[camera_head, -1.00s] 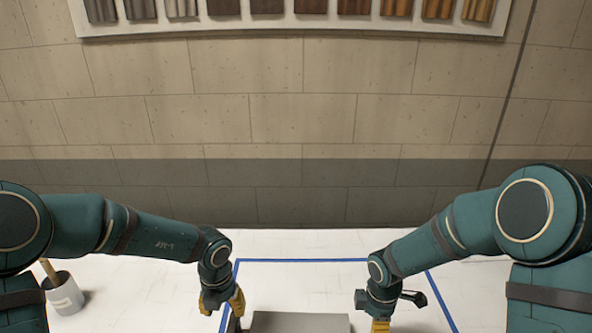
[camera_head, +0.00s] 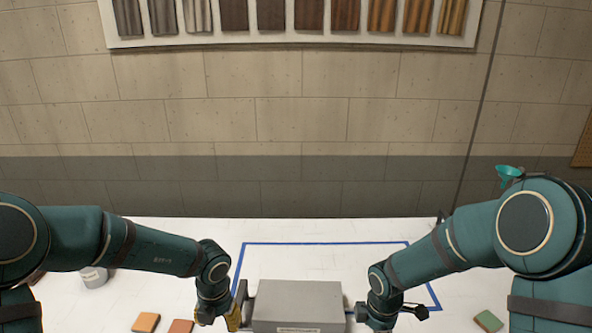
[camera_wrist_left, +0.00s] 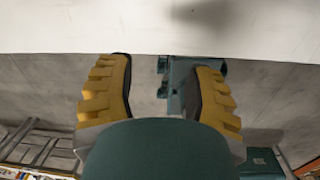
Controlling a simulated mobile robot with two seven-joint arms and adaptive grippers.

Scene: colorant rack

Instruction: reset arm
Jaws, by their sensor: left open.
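My left arm comes in from the left in the head view, and its yellow-fingered left gripper (camera_head: 226,318) hangs at the lower edge, left of a grey box (camera_head: 298,300). In the left wrist view the two yellow fingers of the left gripper (camera_wrist_left: 160,90) stand apart with nothing between them. My right arm comes in from the right, and its wrist (camera_head: 378,305) is just right of the grey box. The fingers of the right gripper are cut off by the lower edge. A touch between either gripper and the box cannot be made out.
Blue tape (camera_head: 325,243) outlines an area on the white table (camera_head: 200,228) around the box. Orange (camera_head: 146,322), reddish (camera_head: 181,326) and green (camera_head: 488,321) tiles lie outside it. A sample board (camera_head: 290,40) hangs on the wall.

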